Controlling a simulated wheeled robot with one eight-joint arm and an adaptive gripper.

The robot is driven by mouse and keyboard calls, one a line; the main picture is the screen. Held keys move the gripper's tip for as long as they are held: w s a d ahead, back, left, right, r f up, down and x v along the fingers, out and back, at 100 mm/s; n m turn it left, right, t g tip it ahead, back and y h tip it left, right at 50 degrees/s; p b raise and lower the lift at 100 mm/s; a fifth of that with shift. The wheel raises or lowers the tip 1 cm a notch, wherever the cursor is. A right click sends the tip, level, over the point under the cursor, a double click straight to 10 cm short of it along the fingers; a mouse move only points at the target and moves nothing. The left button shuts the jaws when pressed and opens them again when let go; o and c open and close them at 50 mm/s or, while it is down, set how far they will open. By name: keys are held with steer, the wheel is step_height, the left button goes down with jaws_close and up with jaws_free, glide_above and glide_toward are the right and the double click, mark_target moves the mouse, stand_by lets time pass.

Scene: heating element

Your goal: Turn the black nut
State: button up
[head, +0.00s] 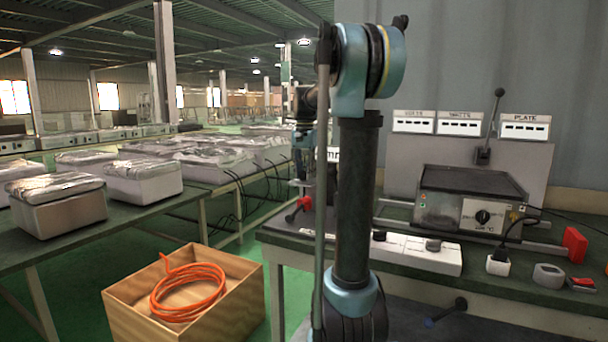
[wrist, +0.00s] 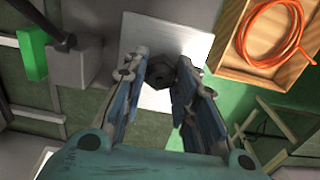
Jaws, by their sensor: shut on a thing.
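The black nut (wrist: 160,74) shows in the wrist view as a dark hex shape with a round hole, in front of a pale square plate (wrist: 192,42). My gripper (wrist: 164,62) has its two blue-grey fingers on either side of the nut and is shut on it. The fingers cover parts of the nut's sides. In the head view my gripper (head: 302,160) points down at the left end of the green workbench (head: 420,262), partly behind my arm. The nut cannot be made out in that view.
A wooden crate with an orange hose (head: 190,291) stands on the floor left of the workbench. A hot-plate unit (head: 470,200), a white block with black knobs (head: 418,252) and a white plug (head: 498,264) occupy the bench. A red-handled part (head: 299,208) sits near its left edge.

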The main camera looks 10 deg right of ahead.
steer(key=o, duration=1)
steer(key=shift+o, duration=0.2)
steer(key=shift+r, duration=0.1)
step_height(320, 180, up, 12)
